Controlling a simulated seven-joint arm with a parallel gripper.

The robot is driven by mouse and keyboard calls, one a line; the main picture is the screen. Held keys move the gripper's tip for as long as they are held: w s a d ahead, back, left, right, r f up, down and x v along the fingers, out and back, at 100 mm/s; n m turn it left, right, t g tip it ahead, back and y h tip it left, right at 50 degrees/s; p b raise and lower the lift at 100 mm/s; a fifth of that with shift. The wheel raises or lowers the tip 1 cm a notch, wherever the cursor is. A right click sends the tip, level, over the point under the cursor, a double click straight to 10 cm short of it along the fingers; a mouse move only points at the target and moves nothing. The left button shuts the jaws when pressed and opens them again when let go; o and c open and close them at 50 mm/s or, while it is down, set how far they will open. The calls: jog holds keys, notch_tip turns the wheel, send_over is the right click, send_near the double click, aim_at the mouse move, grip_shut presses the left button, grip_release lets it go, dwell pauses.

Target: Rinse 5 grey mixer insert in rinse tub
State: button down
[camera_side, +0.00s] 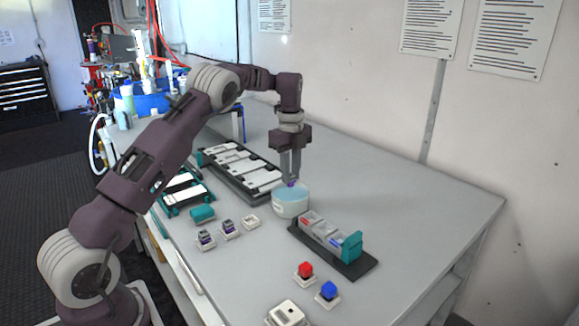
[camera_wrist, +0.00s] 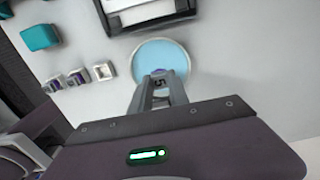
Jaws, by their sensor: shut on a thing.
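The rinse tub (camera_side: 290,204) is a round white tub of light blue liquid on the table; it also shows in the wrist view (camera_wrist: 150,56). My gripper (camera_side: 290,179) points down over the tub. In the wrist view, my gripper (camera_wrist: 158,90) is shut on the mixer insert (camera_wrist: 158,82), a small grey piece with a dark mark like a 5 and some purple. The insert is at the tub's near side in that view. A purple bit of it shows at the fingertips in the side view. Whether it touches the liquid I cannot tell.
Two small purple-marked pieces (camera_side: 228,229) and an empty white holder (camera_side: 251,222) stand left of the tub, near a teal block (camera_side: 202,214). A long dark tray (camera_side: 240,170) lies behind. A dark rack (camera_side: 357,262) and red (camera_side: 305,268) and blue (camera_side: 328,289) buttons stand right.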

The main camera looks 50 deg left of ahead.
aim_at(293, 185)
jog(key=shift+f, duration=2.65)
jog(key=shift+w, duration=0.15)
jog(key=shift+w, duration=0.25)
jog(key=shift+s, duration=0.8)
jog(key=shift+w, duration=0.1)
